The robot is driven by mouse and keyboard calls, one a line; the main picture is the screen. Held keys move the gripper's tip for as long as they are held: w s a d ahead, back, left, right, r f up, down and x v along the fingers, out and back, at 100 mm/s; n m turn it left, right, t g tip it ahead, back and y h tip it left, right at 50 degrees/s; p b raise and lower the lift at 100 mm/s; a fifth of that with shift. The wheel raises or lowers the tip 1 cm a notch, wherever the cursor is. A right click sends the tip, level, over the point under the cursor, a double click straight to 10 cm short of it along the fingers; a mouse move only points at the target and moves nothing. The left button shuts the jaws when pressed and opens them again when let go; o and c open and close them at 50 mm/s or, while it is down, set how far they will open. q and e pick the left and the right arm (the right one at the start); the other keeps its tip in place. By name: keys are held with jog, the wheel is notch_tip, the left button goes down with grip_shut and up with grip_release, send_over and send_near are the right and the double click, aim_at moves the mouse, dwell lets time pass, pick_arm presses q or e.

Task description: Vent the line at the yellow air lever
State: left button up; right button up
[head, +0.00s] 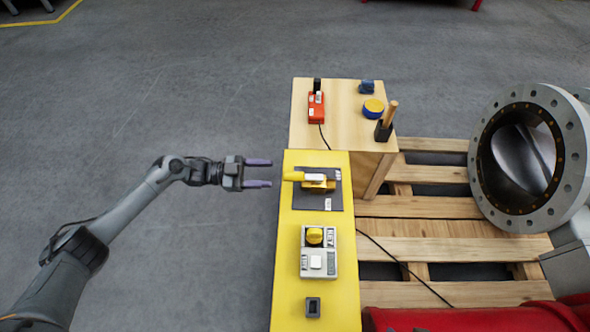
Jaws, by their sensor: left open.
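The yellow air lever (294,176) sticks out to the left from a yellow valve body (320,184) on a dark square plate. The plate lies on a yellow panel (287,241). My left gripper (271,173) is open, its two purple-grey fingers pointing right towards the lever. The fingertips end a short way left of the lever's end, with a gap between, and hold nothing. My right gripper is not in view.
A grey control box (305,271) with a yellow knob and a small dark socket block (313,307) sit nearer on the panel. Behind is a wooden box (342,102) with a red device (316,107). A large flanged valve (572,210) and pallet (440,206) are right. Left floor is clear.

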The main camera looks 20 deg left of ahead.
aim_at(305, 176)
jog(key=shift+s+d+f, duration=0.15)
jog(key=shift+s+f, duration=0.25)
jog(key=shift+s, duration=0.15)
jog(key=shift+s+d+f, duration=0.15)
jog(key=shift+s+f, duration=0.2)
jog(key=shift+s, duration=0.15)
pick_arm(q)
jog(key=b+x, duration=0.1)
jog(key=x, duration=0.7)
jog(key=shift+s+f+b, duration=0.1)
jog(key=shift+s+b, duration=0.1)
jog(key=shift+b, duration=0.2)
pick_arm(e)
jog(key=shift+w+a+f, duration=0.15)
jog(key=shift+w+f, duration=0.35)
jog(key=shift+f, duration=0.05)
pick_arm(q)
jog(key=shift+x, duration=0.8)
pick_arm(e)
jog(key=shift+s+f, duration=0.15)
pick_arm(q)
jog(key=shift+s, duration=0.1)
grip_shut()
